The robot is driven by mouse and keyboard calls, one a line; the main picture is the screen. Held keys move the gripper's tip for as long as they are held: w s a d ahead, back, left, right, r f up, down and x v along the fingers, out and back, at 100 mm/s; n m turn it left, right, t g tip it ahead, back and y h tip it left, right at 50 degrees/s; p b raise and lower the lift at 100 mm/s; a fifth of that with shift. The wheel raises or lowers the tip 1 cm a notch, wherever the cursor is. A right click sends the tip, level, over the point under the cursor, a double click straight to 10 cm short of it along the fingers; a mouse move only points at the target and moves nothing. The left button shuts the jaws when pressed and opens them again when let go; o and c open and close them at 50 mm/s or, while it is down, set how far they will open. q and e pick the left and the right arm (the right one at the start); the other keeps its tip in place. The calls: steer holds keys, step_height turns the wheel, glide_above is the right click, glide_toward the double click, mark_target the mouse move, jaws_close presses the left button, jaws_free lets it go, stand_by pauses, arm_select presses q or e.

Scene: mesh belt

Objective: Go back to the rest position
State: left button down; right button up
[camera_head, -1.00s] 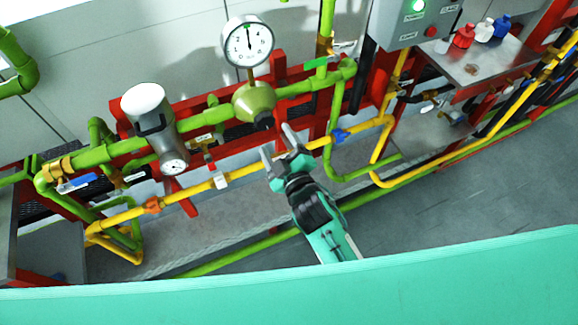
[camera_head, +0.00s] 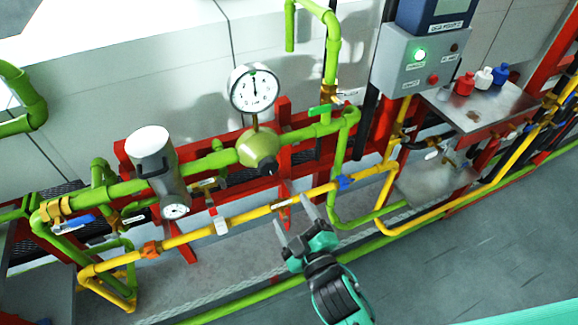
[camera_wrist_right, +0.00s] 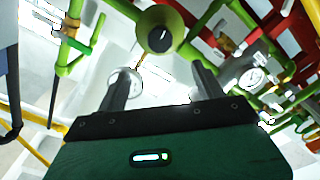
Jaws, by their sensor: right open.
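My right gripper (camera_head: 292,222) comes up from the bottom of the head view. Its two grey fingers are spread apart with nothing between them. It sits in front of and below the yellow pipe (camera_head: 255,214), near the green valve body with a dark knob (camera_head: 258,150). In the right wrist view the two fingers (camera_wrist_right: 163,88) stand wide apart, and the knob (camera_wrist_right: 160,38) shows beyond them. A round pressure gauge (camera_head: 254,89) stands above the valve body. My left gripper is not in view.
A grey control box (camera_head: 418,60) with a lit green lamp hangs at upper right. A metal shelf (camera_head: 480,108) holds red, white and blue bottles. A grey cylinder (camera_head: 155,160) stands on the green pipe at left. Open floor (camera_head: 480,240) lies at lower right.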

steer(key=shift+f, duration=0.1)
steer(key=s+d+f+m+g+h, duration=0.1)
steer(key=s+d+f+g, duration=0.15)
steer(key=f, duration=1.05)
steer(key=s+d+f+m+g+h, duration=0.1)
steer(key=s+d+f+m+g, duration=0.15)
steer(key=f, duration=1.15)
steer(key=s+d+f+m+g+h, duration=0.1)
steer(key=s+d+f+g, duration=0.15)
steer(key=f, duration=1.05)
steer(key=s+d+f+m+g+h, duration=0.1)
steer(key=s+d+f+m+g, duration=0.1)
steer(key=s+f, duration=0.5)
steer(key=s+d+f+m+g, duration=0.1)
steer(key=s+d+f+g, duration=0.2)
steer(key=s+d+f, duration=0.4)
steer(key=s+d+f+m+g+h, duration=0.1)
steer(key=s+f, duration=0.6)
steer(key=s, duration=0.8)
steer(key=d+m+g, duration=0.1)
steer(key=d+g, duration=0.1)
steer(key=d, duration=0.1)
steer(key=shift+d+f+m+g+h, duration=0.3)
steer(key=shift+d+f+m+g, duration=0.05)
steer(key=shift+d+f, duration=0.05)
steer(key=shift+s, duration=0.1)
